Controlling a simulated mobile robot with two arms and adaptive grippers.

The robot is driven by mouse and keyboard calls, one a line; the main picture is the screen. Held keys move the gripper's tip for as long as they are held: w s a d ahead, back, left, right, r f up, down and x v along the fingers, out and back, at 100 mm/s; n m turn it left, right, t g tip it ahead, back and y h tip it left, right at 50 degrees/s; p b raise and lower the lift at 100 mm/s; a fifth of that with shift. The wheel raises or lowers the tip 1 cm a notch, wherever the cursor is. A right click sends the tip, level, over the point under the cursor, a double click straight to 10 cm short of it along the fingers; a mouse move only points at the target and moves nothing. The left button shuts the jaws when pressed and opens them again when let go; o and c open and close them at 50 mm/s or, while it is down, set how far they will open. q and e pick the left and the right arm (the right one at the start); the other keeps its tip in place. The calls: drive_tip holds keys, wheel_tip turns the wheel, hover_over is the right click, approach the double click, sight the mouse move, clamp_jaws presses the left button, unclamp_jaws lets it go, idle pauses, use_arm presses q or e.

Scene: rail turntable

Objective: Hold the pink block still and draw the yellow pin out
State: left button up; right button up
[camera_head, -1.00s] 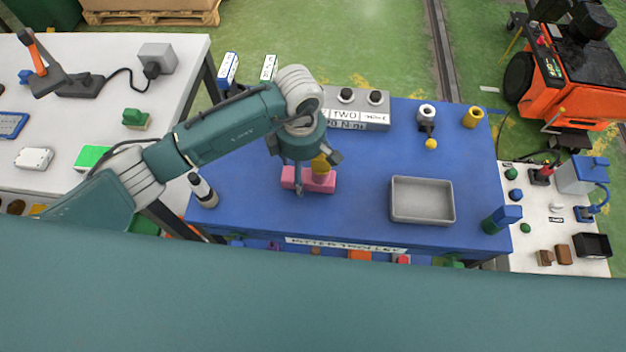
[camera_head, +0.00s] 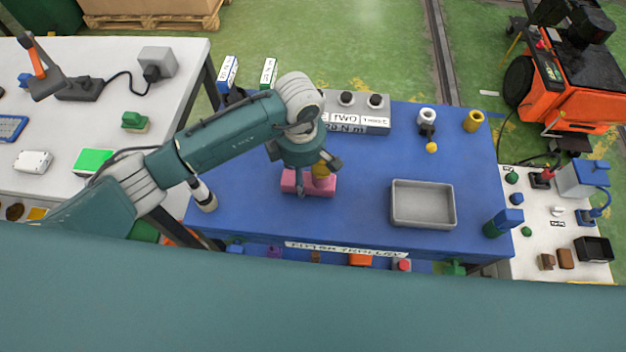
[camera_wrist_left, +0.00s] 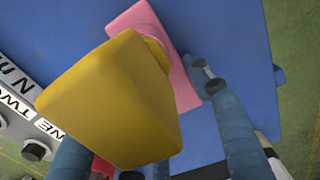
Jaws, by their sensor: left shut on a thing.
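The pink block (camera_head: 318,189) lies on the blue trolley top, left of its middle. The yellow pin (camera_head: 320,170) stands in it with its thick head up. My left gripper (camera_head: 308,178) is over the block from above and shut on it, one finger in front of the block's near side. In the left wrist view the pin's yellow head (camera_wrist_left: 108,100) is large and close to the camera. It hides one finger and part of the pink block (camera_wrist_left: 182,88); the other fingertip lies against the block's side. My right gripper is not in view.
A grey tray (camera_head: 423,226) lies to the right on the trolley top (camera_head: 365,165). A labelled grey holder (camera_head: 357,122) stands behind the block. A black-and-white cylinder (camera_head: 203,195) is at the left edge. The top between block and tray is clear.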

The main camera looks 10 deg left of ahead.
sight(321, 170)
use_arm(q)
drive_tip(key=o, duration=1.8)
drive_tip(key=shift+c, duration=0.2)
wheel_tip(321, 170, up, 12)
